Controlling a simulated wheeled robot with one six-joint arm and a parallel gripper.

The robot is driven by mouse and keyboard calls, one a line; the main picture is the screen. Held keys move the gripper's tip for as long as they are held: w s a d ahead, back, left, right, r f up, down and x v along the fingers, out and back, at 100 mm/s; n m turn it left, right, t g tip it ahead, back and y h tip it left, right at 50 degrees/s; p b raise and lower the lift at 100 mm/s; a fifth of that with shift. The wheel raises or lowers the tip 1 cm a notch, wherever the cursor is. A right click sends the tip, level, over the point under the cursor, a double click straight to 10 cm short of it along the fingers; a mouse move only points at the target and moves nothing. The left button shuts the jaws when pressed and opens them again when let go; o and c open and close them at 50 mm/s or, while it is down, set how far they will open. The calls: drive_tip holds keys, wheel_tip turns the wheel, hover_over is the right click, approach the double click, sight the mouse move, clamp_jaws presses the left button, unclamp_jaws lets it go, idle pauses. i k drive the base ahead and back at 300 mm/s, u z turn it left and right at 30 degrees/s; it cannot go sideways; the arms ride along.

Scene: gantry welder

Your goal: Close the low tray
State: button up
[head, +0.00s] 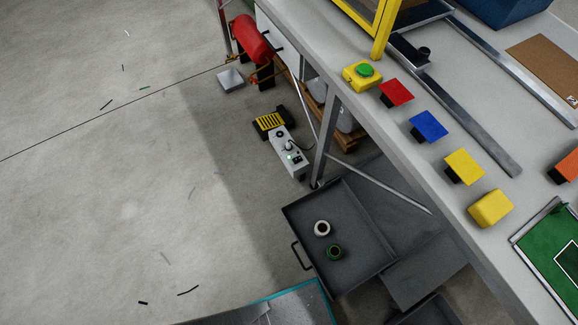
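The low tray (352,206) is a dark grey, shallow open box below the workbench edge. It stands out from under the bench on the floor side, so its inside shows. A black bar handle (299,257) is on its left, outer side. My gripper is not in view, and nothing touches the handle.
The bench (415,175) with coloured buttons runs along the right above the tray. A grey box with a green light (289,155) and a yellow-black pedal (270,122) stand on the floor behind it. A teal-edged surface (285,303) is close at the bottom. The left floor is mostly clear.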

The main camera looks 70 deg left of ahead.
sight(366, 252)
drive_tip(key=u, duration=3.6)
drive_tip(key=k, duration=0.6)
drive_tip(key=z, duration=1.3)
drive_tip(key=i, duration=0.5)
drive_tip(key=z, duration=0.05)
